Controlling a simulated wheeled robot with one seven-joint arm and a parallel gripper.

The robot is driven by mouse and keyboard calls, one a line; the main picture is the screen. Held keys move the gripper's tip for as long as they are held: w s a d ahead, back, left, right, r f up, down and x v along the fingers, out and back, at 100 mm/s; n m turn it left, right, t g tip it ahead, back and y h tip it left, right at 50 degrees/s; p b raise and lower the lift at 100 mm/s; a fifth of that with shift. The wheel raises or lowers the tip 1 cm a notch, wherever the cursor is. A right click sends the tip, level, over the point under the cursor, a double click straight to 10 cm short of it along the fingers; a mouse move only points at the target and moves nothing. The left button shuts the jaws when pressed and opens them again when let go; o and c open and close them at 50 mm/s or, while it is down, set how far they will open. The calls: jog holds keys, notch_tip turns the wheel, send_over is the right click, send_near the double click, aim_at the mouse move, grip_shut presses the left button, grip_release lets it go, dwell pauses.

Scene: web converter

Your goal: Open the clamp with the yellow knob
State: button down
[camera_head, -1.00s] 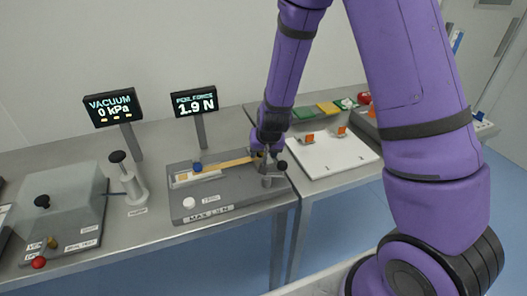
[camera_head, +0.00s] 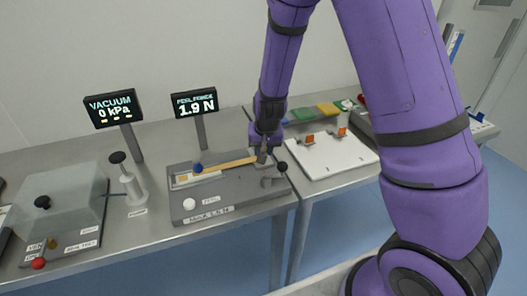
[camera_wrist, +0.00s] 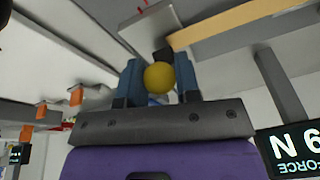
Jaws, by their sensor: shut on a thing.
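My gripper (camera_head: 262,148) is at the right end of the grey peel tester (camera_head: 230,205), above the clamp. In the wrist view, the yellow knob (camera_wrist: 159,76) sits between the two blue fingers of my gripper (camera_wrist: 160,85), which are shut on it. In the head view my gripper hides the yellow knob. A tan strip (camera_head: 238,162) runs along the tester to the clamp area under my gripper. A blue knob (camera_head: 197,167) stands at the left end of the strip. How far the clamp is open cannot be told.
A dark knob on a short lever (camera_head: 282,166) is close to the right of my gripper. A force display (camera_head: 194,103) reading 1.9 N stands behind the tester. A white board (camera_head: 335,156) with orange blocks lies to the right. The vacuum box (camera_head: 62,205) is at far left.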

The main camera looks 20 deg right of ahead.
jog(key=w+g, duration=0.1)
jog(key=r+g, duration=0.1)
jog(key=g, duration=0.1)
jog(key=shift+w+r, duration=0.3)
jog(key=shift+w, duration=0.05)
jog(key=w+g, duration=0.1)
jog(key=r+g, duration=0.1)
jog(key=shift+w+g, duration=0.35)
jog(key=shift+g, duration=0.05)
jog(key=w+g, duration=0.1)
jog(key=g, duration=0.1)
jog(key=shift+w+r+g, duration=0.25)
jog(key=shift+w+g, duration=0.1)
jog(key=shift+g, duration=0.05)
jog(key=shift+w+r+g, duration=0.1)
jog(key=shift+w+g, duration=0.8)
jog(key=shift+g, duration=0.3)
jog(key=shift+w, duration=0.4)
jog(key=c, duration=0.8)
grip_release()
jog(key=shift+w, duration=0.1)
